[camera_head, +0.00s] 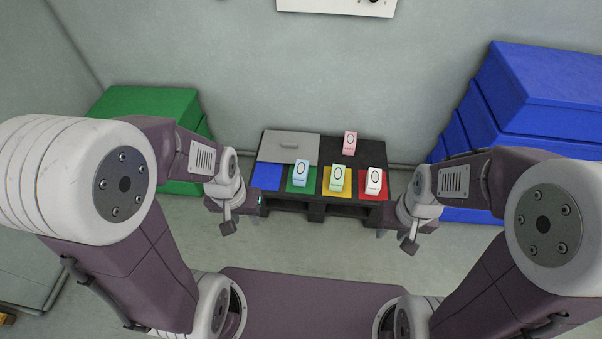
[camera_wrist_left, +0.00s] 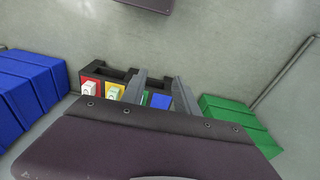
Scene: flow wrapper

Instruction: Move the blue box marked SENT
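The pale blue box (camera_head: 300,172) stands upright on the green square (camera_head: 300,187) of a dark low platform; its lettering is too small to read. In the left wrist view, the blue box is not clearly visible near the finger. My left gripper (camera_head: 238,206) is left of the platform in the head view, apart from the box. The left wrist view shows its two grey fingers (camera_wrist_left: 159,95) spread with nothing held. My right gripper (camera_head: 398,230) is at the platform's right front; its fingers are mostly hidden.
A pale green box (camera_head: 337,178) stands on the yellow square, a white box (camera_head: 373,181) on the red square, and a pink box (camera_head: 350,143) behind. The blue square (camera_head: 267,176) is empty. A grey panel (camera_head: 288,147) lies behind it. Green (camera_head: 150,101) and blue (camera_head: 545,85) stacks flank the platform.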

